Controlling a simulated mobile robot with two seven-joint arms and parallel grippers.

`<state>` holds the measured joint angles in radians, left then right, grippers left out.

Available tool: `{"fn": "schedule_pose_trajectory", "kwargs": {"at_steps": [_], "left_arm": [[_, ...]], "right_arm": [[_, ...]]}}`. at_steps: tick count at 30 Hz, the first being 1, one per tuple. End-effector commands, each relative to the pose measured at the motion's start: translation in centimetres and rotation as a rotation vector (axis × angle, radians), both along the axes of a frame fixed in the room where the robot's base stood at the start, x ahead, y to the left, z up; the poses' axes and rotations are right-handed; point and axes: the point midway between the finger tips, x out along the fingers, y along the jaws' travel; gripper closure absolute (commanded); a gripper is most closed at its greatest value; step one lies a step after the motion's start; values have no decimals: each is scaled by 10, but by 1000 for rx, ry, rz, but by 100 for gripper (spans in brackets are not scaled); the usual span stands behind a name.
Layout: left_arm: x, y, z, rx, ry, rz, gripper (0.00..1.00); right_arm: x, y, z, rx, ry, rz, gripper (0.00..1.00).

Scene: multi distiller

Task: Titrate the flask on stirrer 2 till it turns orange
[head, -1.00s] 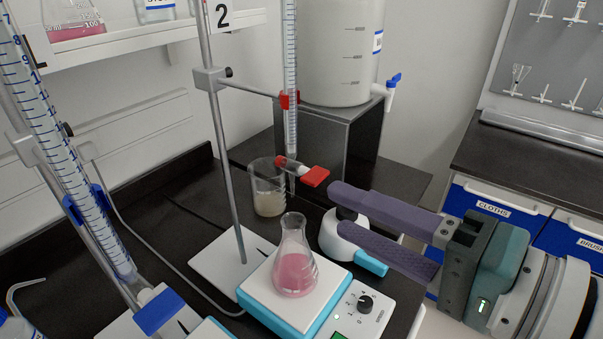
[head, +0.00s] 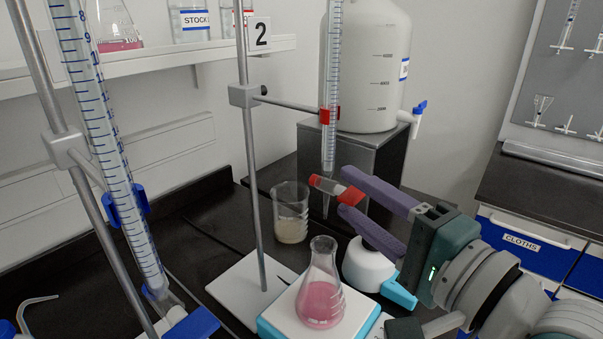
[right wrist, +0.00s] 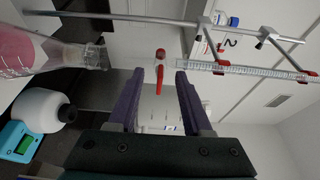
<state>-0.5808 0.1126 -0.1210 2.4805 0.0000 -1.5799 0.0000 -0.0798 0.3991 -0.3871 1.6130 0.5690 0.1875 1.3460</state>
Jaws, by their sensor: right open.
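The conical flask (head: 320,300) with pink liquid stands upright on the white-topped stirrer (head: 283,318) beside the stand labelled 2 (head: 259,34). The burette (head: 333,80) hangs from that stand, its tip above and behind the flask in the head view. Its red stopcock (head: 325,184) has a red handle pointing right. My right gripper (head: 345,192) is open, with its purple fingers at the handle. In the right wrist view the stopcock handle (right wrist: 160,72) lies between the fingertips; contact cannot be told. The flask (right wrist: 35,50) shows at left there. My left gripper is out of view.
A second burette (head: 105,120) with blue fittings stands at the left. A beaker (head: 292,228) of cloudy liquid stands behind the flask. A white round-bodied object (head: 362,268) is close beneath my right gripper. A large white container (head: 370,65) sits on a dark stand behind.

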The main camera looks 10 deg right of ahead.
Motion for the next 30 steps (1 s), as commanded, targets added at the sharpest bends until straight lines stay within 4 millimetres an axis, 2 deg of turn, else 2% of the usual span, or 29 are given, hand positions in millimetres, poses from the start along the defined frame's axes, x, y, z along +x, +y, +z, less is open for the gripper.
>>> {"fn": "schedule_pose_trajectory", "kwargs": {"at_steps": [9,22,30], "left_arm": [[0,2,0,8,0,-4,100],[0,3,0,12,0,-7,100],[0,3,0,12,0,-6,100]], "right_arm": [[3,1,0,0,1,1,50],[2,1,0,0,1,0,99],[2,1,0,0,1,0,100]]}}
